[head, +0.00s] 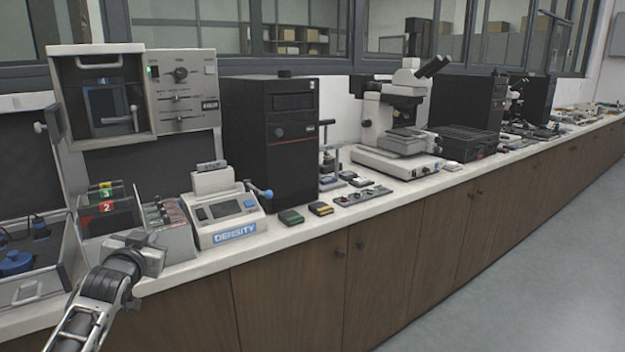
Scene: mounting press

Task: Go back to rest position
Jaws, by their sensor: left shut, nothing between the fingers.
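My left gripper (148,250) is in the lower left of the head view, on an arm that comes in from the bottom left. It is shut and empty, at the front edge of the bench, in front of the sample boxes. The mounting press (100,95) stands at the back left of the bench, a beige unit with a windowed chamber and a control panel (181,90) with a green light. My right gripper is not in view.
The bench (340,212) runs from left to far right. Close to my left gripper are a box with red and green numbered labels (108,212), a rack (170,232), the density device (225,210) and an open case (30,262). A black computer (270,140) and a microscope (400,115) stand farther right. The floor (510,270) is clear.

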